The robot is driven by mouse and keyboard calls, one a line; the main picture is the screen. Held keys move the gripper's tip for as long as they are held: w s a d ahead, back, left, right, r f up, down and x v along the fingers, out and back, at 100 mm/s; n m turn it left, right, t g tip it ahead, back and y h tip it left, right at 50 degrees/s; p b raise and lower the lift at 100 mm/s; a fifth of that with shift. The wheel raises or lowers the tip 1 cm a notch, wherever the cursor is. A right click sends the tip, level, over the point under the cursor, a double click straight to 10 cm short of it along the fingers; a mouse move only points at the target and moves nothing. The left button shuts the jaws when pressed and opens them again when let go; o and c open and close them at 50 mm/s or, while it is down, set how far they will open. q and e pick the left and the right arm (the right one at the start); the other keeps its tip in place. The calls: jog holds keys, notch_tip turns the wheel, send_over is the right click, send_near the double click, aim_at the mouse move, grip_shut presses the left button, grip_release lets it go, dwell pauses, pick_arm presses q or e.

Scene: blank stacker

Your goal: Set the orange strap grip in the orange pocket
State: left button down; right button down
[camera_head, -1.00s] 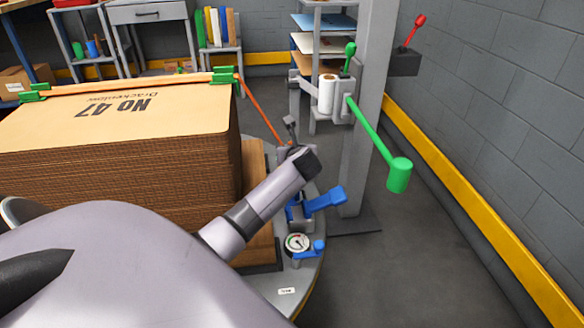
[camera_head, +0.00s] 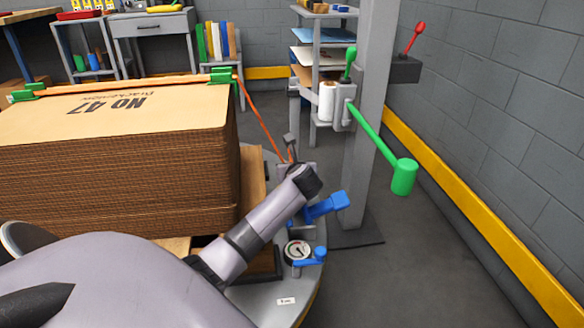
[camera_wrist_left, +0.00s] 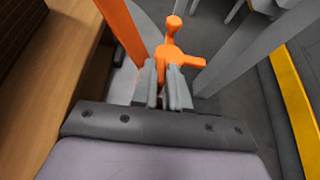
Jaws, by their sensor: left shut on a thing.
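The orange strap (camera_head: 256,112) runs over the cardboard stack (camera_head: 100,160) and slants down from its right corner to my left gripper. In the left wrist view, my left gripper (camera_wrist_left: 168,72) is shut on the orange strap grip (camera_wrist_left: 178,55), whose knobbed arms stick out beyond the fingertips. The strap (camera_wrist_left: 120,28) passes close by the fingers on the left. In the head view, my left gripper (camera_head: 291,148) is small and partly hidden by its own wrist, beside the stack's right side. I cannot make out the orange pocket. My right gripper is not in view.
A grey post (camera_head: 368,120) stands right of my left gripper, with a white roll (camera_head: 327,100) and a long green lever (camera_head: 403,177). A blue lever (camera_head: 328,205) and a gauge (camera_head: 298,251) are close beside my wrist. Floor is clear toward the right wall.

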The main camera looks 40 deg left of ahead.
pick_arm(q)
jog(key=shift+f, duration=0.35)
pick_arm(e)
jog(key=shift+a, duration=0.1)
pick_arm(q)
jog(key=c, duration=1.1)
grip_release()
jog(key=shift+s+f, duration=0.1)
jog(key=shift+f, duration=0.1)
jog(key=shift+r, duration=0.15)
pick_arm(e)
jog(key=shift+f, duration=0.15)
